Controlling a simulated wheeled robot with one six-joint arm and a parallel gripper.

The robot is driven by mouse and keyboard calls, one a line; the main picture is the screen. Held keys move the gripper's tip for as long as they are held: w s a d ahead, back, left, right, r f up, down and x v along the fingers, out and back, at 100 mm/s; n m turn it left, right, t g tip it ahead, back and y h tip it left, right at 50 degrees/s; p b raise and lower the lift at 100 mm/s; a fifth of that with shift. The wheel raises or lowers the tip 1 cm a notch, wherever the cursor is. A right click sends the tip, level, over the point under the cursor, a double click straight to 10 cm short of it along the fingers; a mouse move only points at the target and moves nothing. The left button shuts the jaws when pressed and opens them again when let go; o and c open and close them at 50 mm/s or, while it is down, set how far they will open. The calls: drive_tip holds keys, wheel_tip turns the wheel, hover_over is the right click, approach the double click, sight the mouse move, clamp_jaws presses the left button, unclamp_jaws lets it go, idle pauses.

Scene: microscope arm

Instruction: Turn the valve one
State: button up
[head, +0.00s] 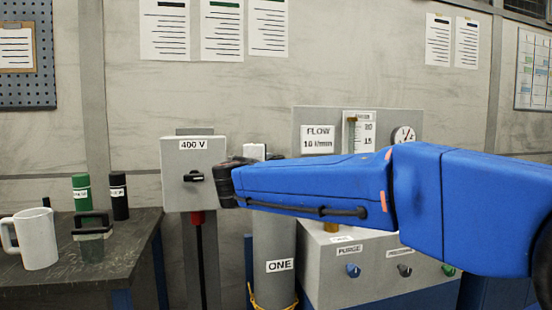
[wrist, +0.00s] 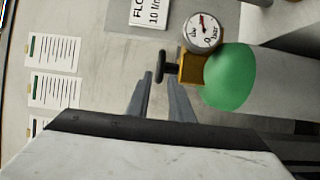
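The grey cylinder labelled ONE (head: 275,240) stands upright behind my blue arm in the head view, and its top is hidden there. In the wrist view the cylinder's green rounded shoulder (wrist: 231,78) shows at the right, with a brass valve body (wrist: 193,67) on it. The valve's black handle (wrist: 160,62) points left from the brass. My gripper (wrist: 160,78) is open, its two grey fingers on either side of the handle's lower end in the picture. I cannot tell whether they touch it. The fingers are hidden in the head view.
A round pressure gauge (wrist: 203,30) sits beside the valve. A grey 400 V switch box (head: 194,173) is close left of my wrist. A flow panel and a console with several knobs (head: 352,270) stand behind and below my arm. A bench at left holds a white mug (head: 38,240).

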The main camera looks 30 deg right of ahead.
drive_tip(key=x, duration=1.3)
drive_tip(key=shift+s+d, duration=0.1)
drive_tip(key=shift+s, duration=0.05)
clamp_jaws()
